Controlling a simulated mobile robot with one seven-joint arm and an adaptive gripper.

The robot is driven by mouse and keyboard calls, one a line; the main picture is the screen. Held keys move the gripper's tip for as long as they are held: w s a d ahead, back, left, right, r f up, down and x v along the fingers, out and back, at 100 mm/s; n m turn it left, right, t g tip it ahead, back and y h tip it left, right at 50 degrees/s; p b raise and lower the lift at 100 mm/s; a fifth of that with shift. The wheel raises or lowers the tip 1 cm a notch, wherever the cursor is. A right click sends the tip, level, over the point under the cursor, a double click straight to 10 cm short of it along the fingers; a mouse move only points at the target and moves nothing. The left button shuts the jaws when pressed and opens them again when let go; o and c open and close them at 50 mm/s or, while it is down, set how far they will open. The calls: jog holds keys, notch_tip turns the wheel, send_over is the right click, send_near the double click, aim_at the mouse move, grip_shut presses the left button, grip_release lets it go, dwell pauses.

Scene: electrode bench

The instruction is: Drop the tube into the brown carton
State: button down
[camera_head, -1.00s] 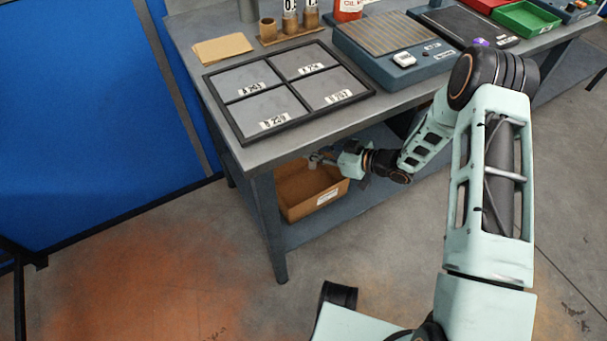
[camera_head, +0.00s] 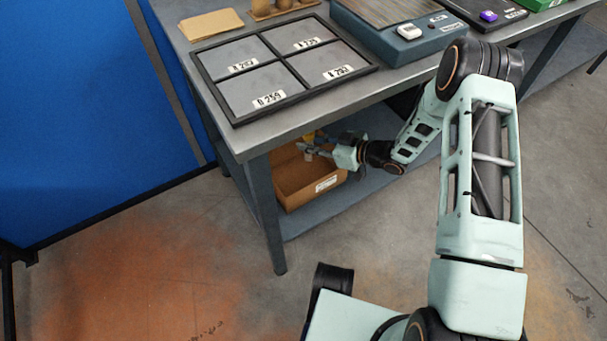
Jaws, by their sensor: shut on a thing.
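The brown carton (camera_head: 305,193) stands open-topped on the shelf under the bench, with a white label on its front. My gripper (camera_head: 313,149) reaches in under the bench top from the right, and its fingertips are over the carton's opening. It is shut on a small greyish tube (camera_head: 308,156), which shows only as a short piece at the fingertips. The tube appears to be above the carton floor, but its exact height is hard to tell.
The bench top's front edge (camera_head: 310,120) is just above my gripper. A bench leg (camera_head: 267,215) stands left of the carton. A small yellow thing (camera_head: 309,137) shows behind the fingers. A four-part black-framed tray (camera_head: 283,65) lies on top. The shelf right of the carton looks clear.

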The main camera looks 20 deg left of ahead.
jog(key=c, duration=1.7)
grip_release()
jog(key=shift+d, duration=0.1)
jog(key=v, duration=1.2)
